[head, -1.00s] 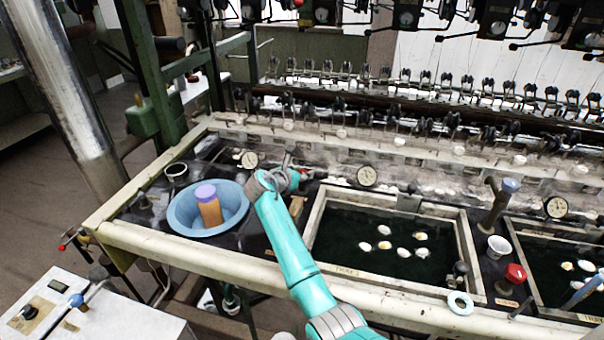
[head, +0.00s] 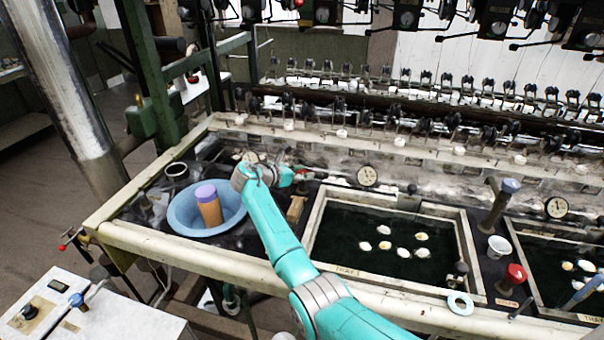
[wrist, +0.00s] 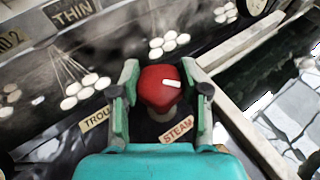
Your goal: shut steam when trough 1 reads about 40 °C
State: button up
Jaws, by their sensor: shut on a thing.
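The red steam knob (wrist: 160,90) with a white mark sits between the fingers of my gripper (wrist: 163,98) in the wrist view. The fingers are shut on it from both sides. The "STEAM" label (wrist: 177,130) lies just below it. In the head view my gripper (head: 300,177) is behind the left corner of the near trough, and it mostly hides the knob. That trough (head: 458,215), with a label on its front rim too small to read surely, holds dark water and several pale cocoons.
A blue basin (head: 178,212) with a purple-capped brown bottle (head: 208,205) stands left of my arm. A wooden block (head: 295,209) lies between arm and trough. A red-topped knob (head: 515,273) and a white cup (head: 498,248) stand between the two troughs.

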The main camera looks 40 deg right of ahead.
jog(key=o, duration=1.2)
jog(key=shift+c, duration=0.2)
jog(key=shift+a, duration=0.1)
jog(key=v, duration=1.1)
jog(key=shift+a+r, duration=0.2)
jog(key=shift+a, duration=0.15)
